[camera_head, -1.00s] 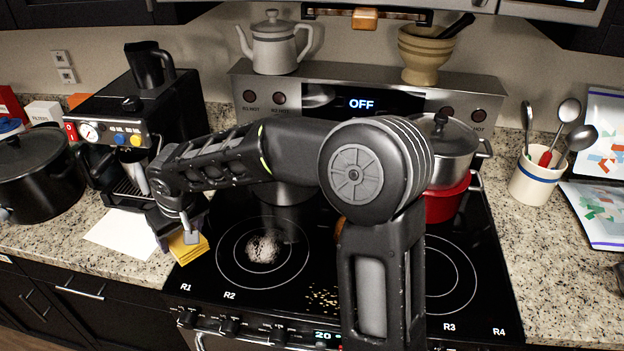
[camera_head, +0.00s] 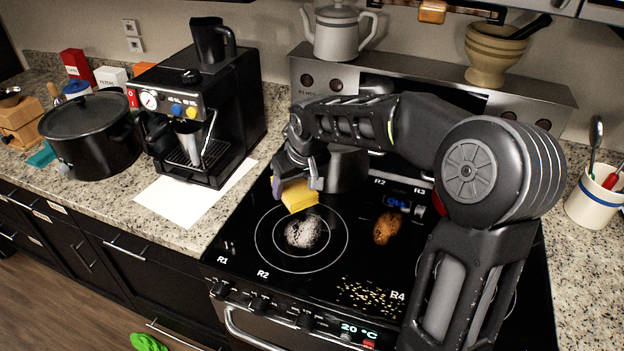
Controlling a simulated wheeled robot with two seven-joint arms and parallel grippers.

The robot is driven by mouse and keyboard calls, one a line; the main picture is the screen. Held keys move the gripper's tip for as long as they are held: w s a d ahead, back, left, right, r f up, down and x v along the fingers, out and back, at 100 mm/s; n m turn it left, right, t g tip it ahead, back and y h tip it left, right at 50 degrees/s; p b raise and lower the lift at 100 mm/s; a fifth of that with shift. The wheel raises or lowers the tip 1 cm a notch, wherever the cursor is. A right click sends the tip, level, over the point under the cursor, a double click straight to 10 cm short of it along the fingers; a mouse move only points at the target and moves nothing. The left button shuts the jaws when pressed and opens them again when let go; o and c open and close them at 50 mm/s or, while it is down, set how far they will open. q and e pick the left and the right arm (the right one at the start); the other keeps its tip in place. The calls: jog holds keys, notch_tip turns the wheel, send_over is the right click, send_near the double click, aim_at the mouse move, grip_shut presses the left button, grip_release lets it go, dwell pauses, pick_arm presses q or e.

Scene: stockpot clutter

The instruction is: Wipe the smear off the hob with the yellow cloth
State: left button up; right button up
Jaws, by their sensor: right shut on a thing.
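My right gripper (camera_head: 297,184) is shut on the yellow cloth (camera_head: 299,198), which shows as a folded yellow block below the fingers. It is over the hob (camera_head: 235,250), at the back edge of the front-left ring. I cannot tell whether the cloth touches the glass. A whitish smear (camera_head: 303,232) lies inside that ring, just in front of the cloth. A brown-orange patch (camera_head: 387,228) lies to the right of the ring. My left gripper is not in view.
Pale crumbs (camera_head: 370,296) lie near the hob's front. A coffee machine (camera_head: 165,110), white paper (camera_head: 185,205) and black stockpot (camera_head: 90,130) are on the left counter. My right arm hides much of the hob's right side.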

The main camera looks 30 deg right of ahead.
jog(key=d, duration=0.1)
jog(key=s+d, duration=0.1)
jog(key=d, duration=0.2)
jog(key=shift+s+r, duration=0.25)
jog(key=shift+r, duration=0.05)
jog(key=shift+f, duration=0.15)
